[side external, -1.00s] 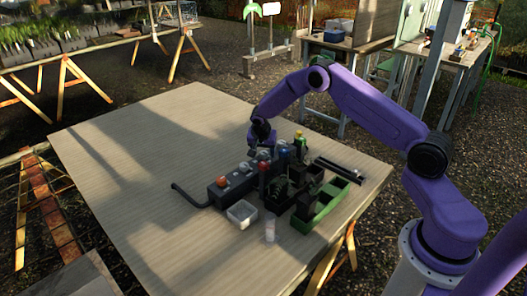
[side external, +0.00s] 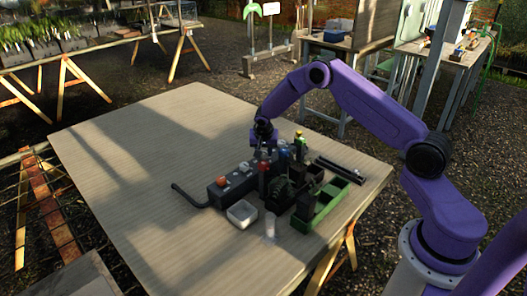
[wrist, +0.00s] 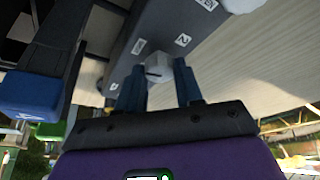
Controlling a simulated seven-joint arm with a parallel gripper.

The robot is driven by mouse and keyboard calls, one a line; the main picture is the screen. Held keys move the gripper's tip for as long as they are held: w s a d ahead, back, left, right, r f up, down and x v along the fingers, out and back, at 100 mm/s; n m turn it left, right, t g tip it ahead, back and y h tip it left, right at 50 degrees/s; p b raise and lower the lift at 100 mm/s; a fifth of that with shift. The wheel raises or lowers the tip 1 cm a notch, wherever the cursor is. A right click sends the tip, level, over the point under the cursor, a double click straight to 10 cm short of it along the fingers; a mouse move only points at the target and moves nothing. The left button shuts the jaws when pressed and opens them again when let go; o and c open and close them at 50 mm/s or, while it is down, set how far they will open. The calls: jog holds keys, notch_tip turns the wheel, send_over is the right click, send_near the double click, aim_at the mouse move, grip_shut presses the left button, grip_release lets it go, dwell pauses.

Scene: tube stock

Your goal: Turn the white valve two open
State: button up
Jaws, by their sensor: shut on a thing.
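The dark grey valve block (side external: 233,189) stands on the table with an orange knob (side external: 221,181) at its near end and white knobs behind it. One white knob (side external: 244,167) shows clear of my gripper. My gripper (side external: 262,153) is low over the block's far end. In the wrist view, my gripper (wrist: 159,68) is shut on a pale knob (wrist: 157,72), one finger on each side. A label with a 2 (wrist: 182,40) lies beside it, and another label (wrist: 138,46) is too small to read. Another white knob (wrist: 243,4) shows at the top edge.
Close right of the block stand dark holders with red and blue (side external: 284,170) tops. A green tray (side external: 332,207), black rods (side external: 340,170), a white box (side external: 242,212) and a clear vial (side external: 270,229) are near. The table's left side is clear.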

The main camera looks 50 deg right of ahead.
jog(key=n+y, duration=0.1)
jog(key=n, duration=0.3)
jog(key=shift+s+t, duration=0.1)
jog(key=shift+t, duration=0.3)
jog(key=shift+d+n+t+y, duration=0.2)
jog(key=shift+n+y, duration=0.2)
jog(key=shift+n, duration=0.6)
jog(key=shift+d+n+t+y, duration=0.15)
jog(key=shift+n+y, duration=0.25)
jog(key=shift+n, duration=0.6)
jog(key=shift+n+y, duration=0.9)
jog(key=shift+n, duration=1.3)
jog(key=shift+d+n+g+y, duration=0.1)
jog(key=shift+n+g+y, duration=0.45)
jog(key=shift+n, duration=1.45)
jog(key=o, duration=1)
jog(key=shift+o, duration=0.2)
jog(key=v, duration=1.7)
jog(key=shift+s+d, duration=0.25)
